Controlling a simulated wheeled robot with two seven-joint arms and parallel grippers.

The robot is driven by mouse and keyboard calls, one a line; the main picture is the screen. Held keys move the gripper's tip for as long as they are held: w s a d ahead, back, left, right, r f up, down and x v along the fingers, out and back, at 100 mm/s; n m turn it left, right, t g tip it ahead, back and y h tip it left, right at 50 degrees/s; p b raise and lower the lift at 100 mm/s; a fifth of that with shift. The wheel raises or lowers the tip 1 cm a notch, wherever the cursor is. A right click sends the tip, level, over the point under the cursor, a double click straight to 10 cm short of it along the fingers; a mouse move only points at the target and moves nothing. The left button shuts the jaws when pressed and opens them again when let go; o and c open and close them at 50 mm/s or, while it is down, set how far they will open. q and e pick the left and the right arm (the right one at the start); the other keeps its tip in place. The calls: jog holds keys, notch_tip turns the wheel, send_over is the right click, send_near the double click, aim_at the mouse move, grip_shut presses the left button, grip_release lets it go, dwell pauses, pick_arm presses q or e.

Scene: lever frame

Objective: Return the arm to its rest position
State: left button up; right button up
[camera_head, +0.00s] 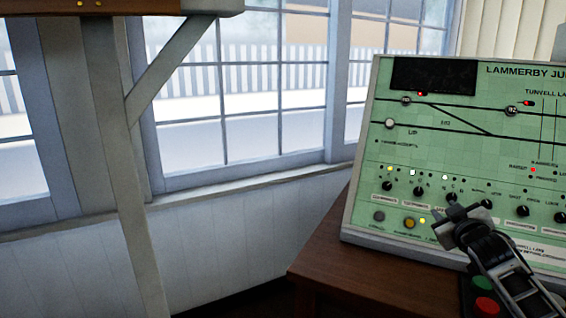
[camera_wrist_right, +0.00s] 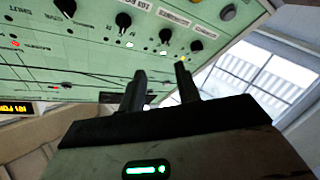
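My right arm comes in from the lower right in the head view. The panel (camera_wrist_right: 100,60) lies beyond the fingertips there, with knobs and small lamps; I see no clear contact. My left gripper is in neither view.
The panel stands on a brown wooden desk (camera_head: 345,265). A red button (camera_head: 486,306) sits low beside my right arm. A window (camera_head: 240,90) and a pale diagonal post (camera_head: 115,130) are to the left. The space left of the desk looks free.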

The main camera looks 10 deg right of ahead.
jog(key=s+a+f+n+g+y, duration=0.1)
jog(key=s+a+f+y, duration=0.1)
jog(key=s+a+f, duration=0.55)
jog(key=s+a+f+g+y, duration=0.1)
jog(key=s+a+f+y, duration=0.3)
jog(key=a+f, duration=0.65)
jog(key=s+a+f+m+g, duration=0.1)
jog(key=s+a+f, duration=0.1)
jog(key=s+a, duration=0.5)
jog(key=s+a+f+m+g+y, duration=0.1)
jog(key=s+a, duration=0.6)
jog(key=s, duration=0.7)
notch_tip(320, 180, down, 2)
jog(key=shift+s+a+g+y, duration=0.15)
jog(key=shift+s+g+y, duration=0.2)
jog(key=shift+g, duration=0.25)
